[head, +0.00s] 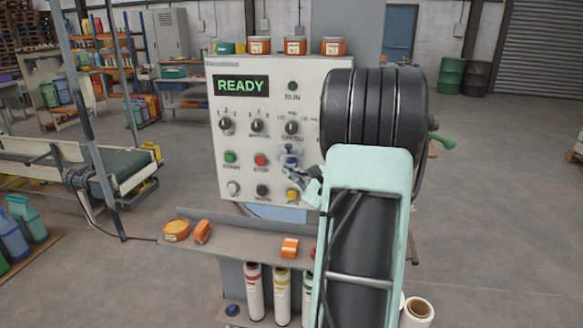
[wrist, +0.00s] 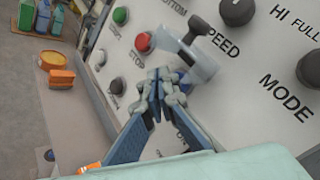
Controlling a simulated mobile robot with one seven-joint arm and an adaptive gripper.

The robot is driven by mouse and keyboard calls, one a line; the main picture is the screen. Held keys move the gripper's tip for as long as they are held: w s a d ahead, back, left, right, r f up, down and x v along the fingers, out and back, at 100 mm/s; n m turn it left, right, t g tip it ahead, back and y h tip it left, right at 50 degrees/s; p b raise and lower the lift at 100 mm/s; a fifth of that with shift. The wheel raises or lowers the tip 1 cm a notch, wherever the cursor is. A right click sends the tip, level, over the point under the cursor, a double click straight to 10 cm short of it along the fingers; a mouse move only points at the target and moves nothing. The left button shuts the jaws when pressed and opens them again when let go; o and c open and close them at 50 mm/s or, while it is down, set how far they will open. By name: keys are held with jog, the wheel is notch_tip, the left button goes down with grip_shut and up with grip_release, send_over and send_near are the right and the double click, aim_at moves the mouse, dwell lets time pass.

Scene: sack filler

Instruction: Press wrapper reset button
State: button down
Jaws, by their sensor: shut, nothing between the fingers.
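The off-white control panel (head: 218,105) faces me, its display reading READY. A translucent piece with a black part (wrist: 194,58) stands out from the panel right of the red STOP button (head: 260,160). A bit of blue (wrist: 183,77) shows under it, possibly a button; its label is hidden, so I cannot tell whether it is the reset button. My gripper (head: 298,170) is shut and empty, just below that piece. In the wrist view its tips (wrist: 159,80) are close to the panel; contact cannot be told. A yellow button (head: 292,195) is partly visible below my gripper.
A green START button (head: 229,158), a white button (head: 233,188) and a black button (head: 262,191) sit left of my gripper. Dark selector knobs (head: 257,126) are above. A shelf (head: 250,249) with orange items juts out below. A conveyor (head: 110,170) stands at left.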

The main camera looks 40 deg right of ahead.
jog(key=s+a+b, duration=0.2)
jog(key=s+a, duration=0.1)
jog(key=shift+s+a, duration=0.15)
jog(key=shift+a, duration=0.25)
dwell(1.0)
